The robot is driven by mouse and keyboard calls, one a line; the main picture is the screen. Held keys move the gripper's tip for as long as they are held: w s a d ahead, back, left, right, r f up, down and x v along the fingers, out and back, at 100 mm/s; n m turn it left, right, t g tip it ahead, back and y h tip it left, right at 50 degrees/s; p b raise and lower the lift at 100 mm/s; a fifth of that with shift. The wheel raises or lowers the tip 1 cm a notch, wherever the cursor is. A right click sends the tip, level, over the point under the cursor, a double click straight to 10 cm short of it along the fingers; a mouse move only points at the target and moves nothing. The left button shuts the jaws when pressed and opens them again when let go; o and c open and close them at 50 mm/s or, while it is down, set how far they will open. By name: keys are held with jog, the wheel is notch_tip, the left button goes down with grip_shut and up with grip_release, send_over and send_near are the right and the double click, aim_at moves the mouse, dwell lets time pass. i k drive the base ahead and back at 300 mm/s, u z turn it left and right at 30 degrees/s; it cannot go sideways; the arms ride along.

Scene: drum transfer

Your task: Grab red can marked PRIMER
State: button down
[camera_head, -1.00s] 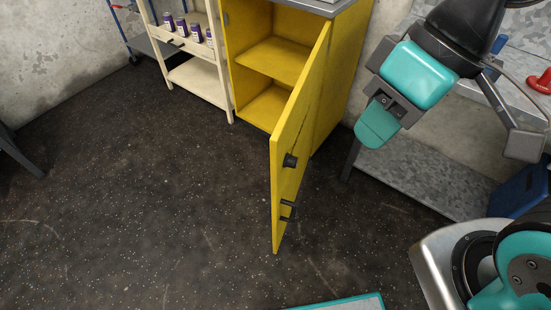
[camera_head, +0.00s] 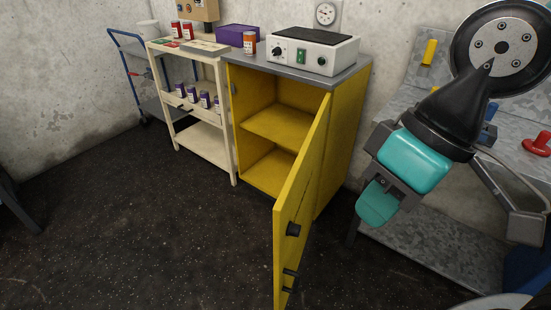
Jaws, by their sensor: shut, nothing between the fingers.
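Two red cans with pale labels stand side by side on the top of a cream rack, the left one (camera_head: 176,27) and the right one (camera_head: 188,31). An orange-red can (camera_head: 249,43) with a pale label stands on the grey top of the yellow cabinet (camera_head: 330,135). The lettering on all of them is too small to read, so I cannot tell which is marked PRIMER. My gripper (camera_head: 377,204), with teal fingers, is shut and empty at the right, in front of the metal bench and well away from the cans.
The yellow cabinet door (camera_head: 300,195) stands open toward me; its shelves look empty. Several purple cans (camera_head: 192,95) stand on the middle shelf of the cream rack (camera_head: 205,145). The dark floor (camera_head: 130,220) is clear.

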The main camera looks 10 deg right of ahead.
aim_at(176, 25)
jog(key=z, duration=0.05)
jog(key=k, duration=1)
jog(key=u, duration=1.05)
jog(key=i, duration=6.65)
jog(key=z, duration=2.25)
